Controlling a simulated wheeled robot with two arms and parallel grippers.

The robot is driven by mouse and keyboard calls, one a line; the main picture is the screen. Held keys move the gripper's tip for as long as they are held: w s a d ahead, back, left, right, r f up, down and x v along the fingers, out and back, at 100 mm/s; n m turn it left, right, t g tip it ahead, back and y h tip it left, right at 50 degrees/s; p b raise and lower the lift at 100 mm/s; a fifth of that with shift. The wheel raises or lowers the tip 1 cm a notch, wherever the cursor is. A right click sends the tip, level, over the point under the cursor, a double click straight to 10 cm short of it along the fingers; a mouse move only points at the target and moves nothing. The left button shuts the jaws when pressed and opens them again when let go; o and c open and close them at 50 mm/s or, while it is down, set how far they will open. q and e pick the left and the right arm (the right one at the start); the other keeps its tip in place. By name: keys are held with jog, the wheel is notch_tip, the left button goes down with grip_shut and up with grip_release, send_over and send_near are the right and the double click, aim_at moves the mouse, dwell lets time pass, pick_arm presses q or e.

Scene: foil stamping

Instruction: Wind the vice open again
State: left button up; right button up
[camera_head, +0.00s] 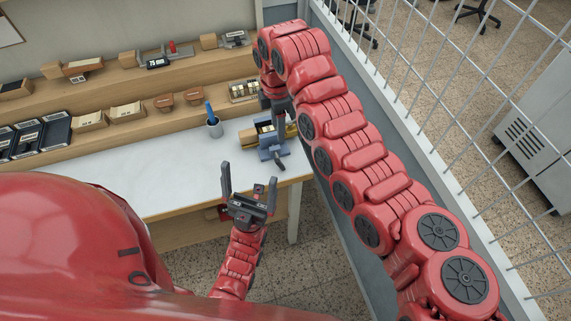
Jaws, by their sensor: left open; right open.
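The small blue vice (269,143) stands at the right end of the white workbench, with a brass-coloured piece (265,127) at its jaws. Its dark handle (280,160) points toward the front edge. My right gripper (285,118) hangs down just behind and over the vice; its fingers are partly hidden, and I cannot tell whether it touches the vice. My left gripper (249,174) is open and empty, fingers pointing up, in front of the bench edge and apart from the vice.
Wooden shelves (150,84) with stamps, boxes and dark trays (40,135) line the back. The bench's middle (160,170) is clear. A wire mesh fence (440,110) runs along the right.

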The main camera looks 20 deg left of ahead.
send_over(279, 160)
notch_tip(279, 160, down, 6)
notch_tip(279, 160, down, 9)
jog(key=shift+f+p, duration=0.15)
jog(key=shift+p, duration=0.85)
jog(key=shift+f, duration=1.1)
jog(key=shift+c, duration=0.3)
grip_shut()
